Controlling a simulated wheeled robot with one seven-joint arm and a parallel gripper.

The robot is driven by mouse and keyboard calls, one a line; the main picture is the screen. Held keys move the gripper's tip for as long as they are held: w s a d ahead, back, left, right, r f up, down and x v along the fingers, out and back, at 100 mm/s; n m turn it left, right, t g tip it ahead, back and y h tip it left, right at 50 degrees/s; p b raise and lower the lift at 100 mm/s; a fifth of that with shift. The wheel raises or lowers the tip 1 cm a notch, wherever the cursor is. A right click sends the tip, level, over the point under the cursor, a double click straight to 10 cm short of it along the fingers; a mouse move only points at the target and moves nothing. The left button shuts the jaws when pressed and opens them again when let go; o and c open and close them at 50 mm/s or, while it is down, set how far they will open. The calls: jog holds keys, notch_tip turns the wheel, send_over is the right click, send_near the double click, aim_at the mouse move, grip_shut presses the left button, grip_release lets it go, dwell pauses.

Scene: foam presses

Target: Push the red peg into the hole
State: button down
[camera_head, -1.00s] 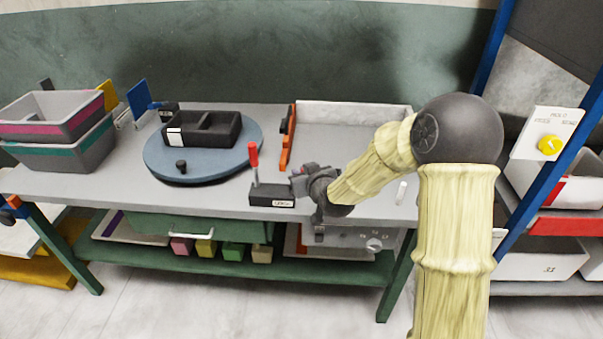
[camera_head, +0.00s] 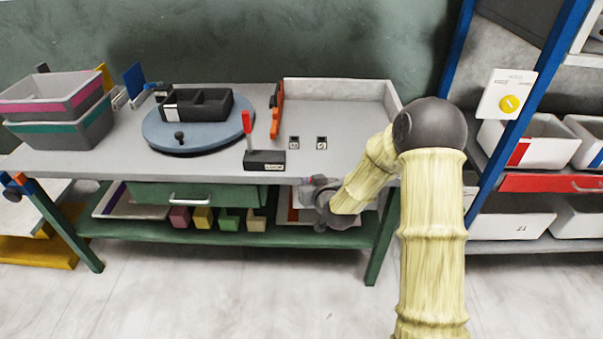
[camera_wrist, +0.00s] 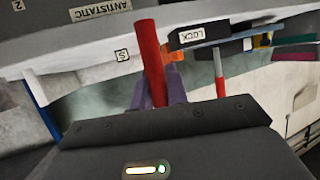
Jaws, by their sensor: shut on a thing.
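The red peg (camera_wrist: 151,62) shows in the wrist view, long and tilted, between the purple fingers of my gripper (camera_wrist: 158,92), which is shut on it. In the head view my gripper (camera_head: 310,188) is at the table's front edge, right of the black LOCK block (camera_head: 266,162). The peg cannot be made out clearly there. Two small dark squares with pale marks, the left square (camera_head: 294,143) and the right square (camera_head: 321,143), lie on the tabletop behind my gripper. I cannot tell whether either is the hole.
A red-handled lever (camera_head: 246,124) stands by the LOCK block. A blue turntable (camera_head: 160,140) carries a black tray (camera_head: 198,104). Stacked bins (camera_head: 60,134) stand at the left. A grey-walled area (camera_head: 392,95) fills the table's right end. A shelf rack (camera_head: 540,182) stands at the right.

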jog(key=s+d+f+m+h, duration=0.1)
jog(key=s+d+f+h, duration=0.1)
jog(key=d+f, duration=0.4)
jog(key=s+d+f+m+h, duration=0.2)
jog(key=s+d+f, duration=0.2)
jog(key=f, duration=0.6)
jog(key=shift+s+d+f+t, duration=0.2)
jog(key=shift+d+f+t, duration=0.15)
jog(key=shift+d, duration=0.8)
jog(key=shift+a, duration=0.1)
